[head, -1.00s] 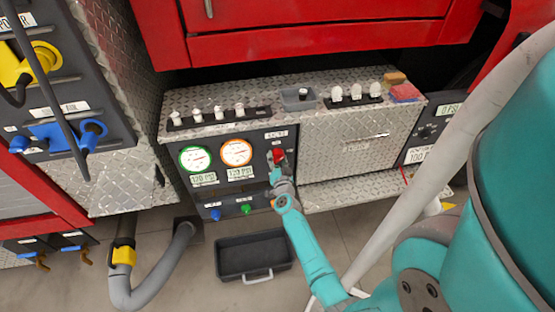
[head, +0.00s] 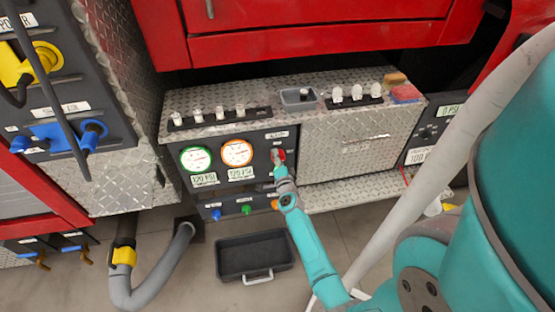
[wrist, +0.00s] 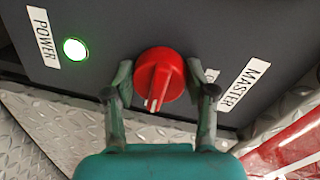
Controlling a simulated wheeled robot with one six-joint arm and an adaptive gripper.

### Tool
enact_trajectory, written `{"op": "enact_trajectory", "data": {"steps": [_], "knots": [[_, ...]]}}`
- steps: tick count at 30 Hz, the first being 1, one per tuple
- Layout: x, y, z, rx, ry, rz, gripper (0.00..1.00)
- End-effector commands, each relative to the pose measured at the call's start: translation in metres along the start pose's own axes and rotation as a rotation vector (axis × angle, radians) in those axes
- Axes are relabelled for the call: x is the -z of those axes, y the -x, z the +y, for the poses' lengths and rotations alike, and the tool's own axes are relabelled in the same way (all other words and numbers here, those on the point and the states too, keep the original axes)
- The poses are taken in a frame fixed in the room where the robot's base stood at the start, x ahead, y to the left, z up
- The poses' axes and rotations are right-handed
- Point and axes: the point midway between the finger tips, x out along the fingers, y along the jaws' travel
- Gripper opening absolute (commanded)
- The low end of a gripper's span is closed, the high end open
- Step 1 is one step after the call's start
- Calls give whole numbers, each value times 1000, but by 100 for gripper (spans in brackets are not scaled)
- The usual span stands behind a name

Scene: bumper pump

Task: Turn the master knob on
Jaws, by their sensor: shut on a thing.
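The red master knob (wrist: 160,78) sits on the dark pump panel in the wrist view, beside a "MASTER" label (wrist: 243,84). Its raised ridge has pale marks facing the lower side of the picture. My gripper (wrist: 160,84) has one finger on each side of the knob and is shut on it. In the head view the knob (head: 279,154) shows as a small red spot at the tip of my gripper (head: 279,163). A round green light (wrist: 75,49) is lit beside the "POWER" label (wrist: 43,37).
Left of the knob are a green-ringed gauge (head: 196,159) and an orange-ringed gauge (head: 237,153). Blue (head: 216,214) and green (head: 246,209) knobs sit below. A black tray (head: 240,262) lies on the floor.

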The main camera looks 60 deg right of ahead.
Motion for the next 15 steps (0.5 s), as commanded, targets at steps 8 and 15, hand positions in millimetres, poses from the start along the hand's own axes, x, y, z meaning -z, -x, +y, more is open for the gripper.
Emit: {"op": "enact_trajectory", "data": {"steps": [8,15], "knots": [[0,-1,-1,3,-37,-3,20],[0,-1,-2,3,-39,-2,20]]}}
